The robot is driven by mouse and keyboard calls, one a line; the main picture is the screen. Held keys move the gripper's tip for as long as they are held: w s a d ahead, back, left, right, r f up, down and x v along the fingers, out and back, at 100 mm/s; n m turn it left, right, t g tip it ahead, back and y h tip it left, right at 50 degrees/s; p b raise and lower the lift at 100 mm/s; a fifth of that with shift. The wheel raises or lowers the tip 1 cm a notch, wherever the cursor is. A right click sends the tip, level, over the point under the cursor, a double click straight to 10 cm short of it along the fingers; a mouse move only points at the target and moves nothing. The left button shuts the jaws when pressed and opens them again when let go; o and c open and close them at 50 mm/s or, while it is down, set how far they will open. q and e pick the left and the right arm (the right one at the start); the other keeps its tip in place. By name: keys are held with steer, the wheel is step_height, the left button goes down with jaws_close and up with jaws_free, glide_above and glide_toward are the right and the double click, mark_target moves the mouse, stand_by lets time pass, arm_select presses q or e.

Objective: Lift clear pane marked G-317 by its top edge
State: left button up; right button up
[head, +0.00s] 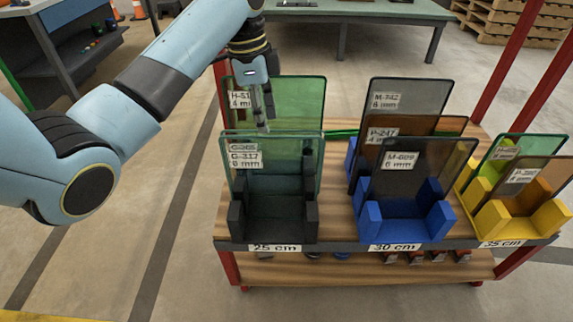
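The clear pane marked G-317 (290,172), faintly green, stands upright at the front of the black rack (275,222) labelled 25 cm. Another label above it, seemingly G-065, appears to belong to a pane close behind; their top edges nearly overlap. A green pane (305,103) with a partly hidden H label stands at the back. My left gripper (264,126) points down from above, in front of the green pane, with its fingertips near the top edges of the two front panes. I cannot tell whether it touches a pane or how wide its fingers are. My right gripper is out of view.
The blue rack (402,228) labelled 30 cm holds dark and brown panes to the right. The yellow rack (520,228) labelled 35 cm holds green and brown panes farther right. Red posts (505,55) frame the wooden shelf. A workbench (350,12) stands behind.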

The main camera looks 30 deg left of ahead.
mark_target(269, 138)
arm_select(q)
steer(key=f, duration=0.3)
steer(key=f+b, duration=0.1)
steer(key=f, duration=0.1)
steer(key=shift+w+d, duration=0.3)
steer(key=shift+f, duration=0.4)
steer(key=f, duration=0.1)
steer(key=f+b, duration=0.1)
steer(key=f, duration=0.2)
steer(key=shift+w+d+f, duration=0.2)
steer(key=shift+d+f, duration=0.1)
steer(key=shift+d, duration=0.1)
steer(key=c, duration=0.7)
jaws_close()
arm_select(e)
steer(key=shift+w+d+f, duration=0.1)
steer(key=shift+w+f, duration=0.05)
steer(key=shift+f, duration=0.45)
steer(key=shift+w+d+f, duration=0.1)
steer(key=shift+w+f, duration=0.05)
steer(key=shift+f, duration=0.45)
arm_select(q)
steer(key=shift+r, duration=0.15)
